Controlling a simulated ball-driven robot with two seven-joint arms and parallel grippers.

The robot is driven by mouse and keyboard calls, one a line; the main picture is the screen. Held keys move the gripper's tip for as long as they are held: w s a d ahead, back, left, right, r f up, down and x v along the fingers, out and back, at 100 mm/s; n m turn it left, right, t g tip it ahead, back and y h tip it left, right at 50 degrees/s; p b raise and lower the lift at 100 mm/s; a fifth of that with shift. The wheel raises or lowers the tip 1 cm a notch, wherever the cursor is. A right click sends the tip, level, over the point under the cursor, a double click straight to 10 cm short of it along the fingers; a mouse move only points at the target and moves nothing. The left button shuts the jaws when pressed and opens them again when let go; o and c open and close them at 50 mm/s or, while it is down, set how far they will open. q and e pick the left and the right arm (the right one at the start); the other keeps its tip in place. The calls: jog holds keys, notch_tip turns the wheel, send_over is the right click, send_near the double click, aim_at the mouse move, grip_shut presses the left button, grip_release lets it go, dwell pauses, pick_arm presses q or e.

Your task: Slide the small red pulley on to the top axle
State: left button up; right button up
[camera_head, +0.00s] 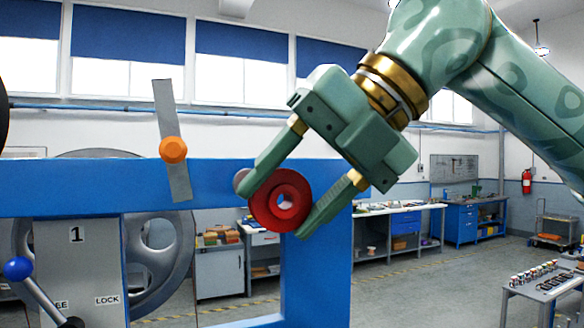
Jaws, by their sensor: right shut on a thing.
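The small red pulley (267,211) is a flanged wheel, with its round face and centre hole turned toward me. My right gripper (274,210) comes in from the upper right and is shut on the pulley, one finger on each side of its rim. The pulley is in front of the blue frame, near the frame's upper right corner. A small greyish-pink round end (240,180) shows partly behind the left finger; I cannot tell if it is the top axle. I cannot tell if an axle is inside the pulley's hole. My left gripper is out of view.
The blue frame (90,185) crosses the left half. An orange knob (173,149) with a grey bar (164,108) stands on it. A large grey wheel (165,255) is behind. A blue-ball lever (18,268) is at lower left. A small-parts table (540,290) is at lower right.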

jog(key=shift+w+r, duration=0.25)
jog(key=shift+w, duration=0.2)
jog(key=w+p, duration=0.1)
jog(key=w+a+p, duration=0.1)
jog(key=w, duration=0.1)
jog(key=w+p, duration=0.1)
jog(key=shift+w+a, duration=0.15)
jog(key=shift+a, duration=0.15)
jog(key=shift+w+a+f+p, duration=0.1)
jog(key=shift+w+a+p, duration=0.1)
jog(key=shift+w+p, duration=0.5)
jog(key=shift+w+a, duration=0.1)
jog(key=shift+w, duration=0.3)
dwell(0.3)
jog(key=shift+w+a+p, duration=0.2)
jog(key=shift+w+p, duration=0.4)
jog(key=shift+w, duration=0.05)
jog(key=shift+w+a+p, duration=0.2)
jog(key=shift+w+p, duration=0.4)
